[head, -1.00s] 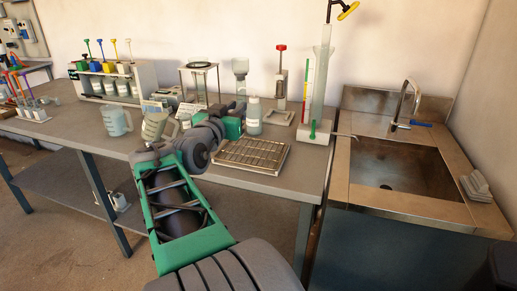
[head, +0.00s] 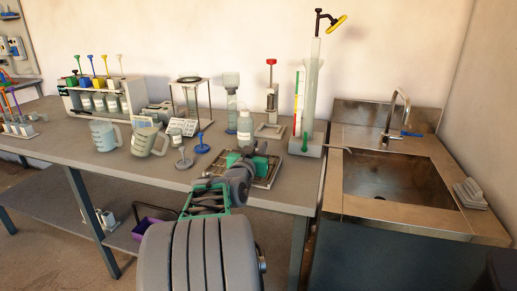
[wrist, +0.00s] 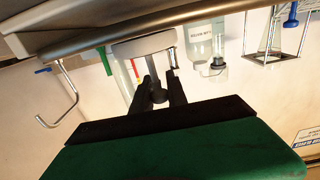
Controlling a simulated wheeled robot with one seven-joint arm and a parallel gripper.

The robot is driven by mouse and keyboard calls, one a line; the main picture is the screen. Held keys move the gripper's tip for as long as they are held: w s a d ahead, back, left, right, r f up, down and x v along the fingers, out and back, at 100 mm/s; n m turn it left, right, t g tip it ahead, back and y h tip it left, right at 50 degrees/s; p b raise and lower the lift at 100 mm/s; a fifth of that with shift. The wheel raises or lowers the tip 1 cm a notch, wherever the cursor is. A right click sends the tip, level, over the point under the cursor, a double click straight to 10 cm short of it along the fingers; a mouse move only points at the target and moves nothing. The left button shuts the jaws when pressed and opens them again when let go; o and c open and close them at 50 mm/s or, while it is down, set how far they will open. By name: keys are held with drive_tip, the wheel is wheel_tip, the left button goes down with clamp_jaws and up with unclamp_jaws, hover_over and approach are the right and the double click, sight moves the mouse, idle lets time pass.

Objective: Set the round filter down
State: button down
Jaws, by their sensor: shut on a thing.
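My gripper (wrist: 160,88) is shut, its two dark fingers around a dark rounded knob. A stem runs from the knob to a pale, wide disc (wrist: 137,50), which I take to be the round filter. In the head view my gripper (head: 262,150) is over the metal grid tray (head: 262,183) and hides part of it. I cannot make out the filter there. In the wrist view the disc is close to a grey metal edge; I cannot tell if they touch.
A white bottle (head: 245,127) and the cylinder stand's base (head: 308,147) are close behind the tray. A grey stemmed disc (head: 183,164) and a blue one (head: 200,149) stand to its left. Two jugs (head: 103,136) (head: 146,143) are further left; the sink (head: 400,180) is right.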

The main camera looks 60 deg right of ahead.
drive_tip(key=shift+f, duration=0.1)
drive_tip(key=c, duration=1.3)
unclamp_jaws()
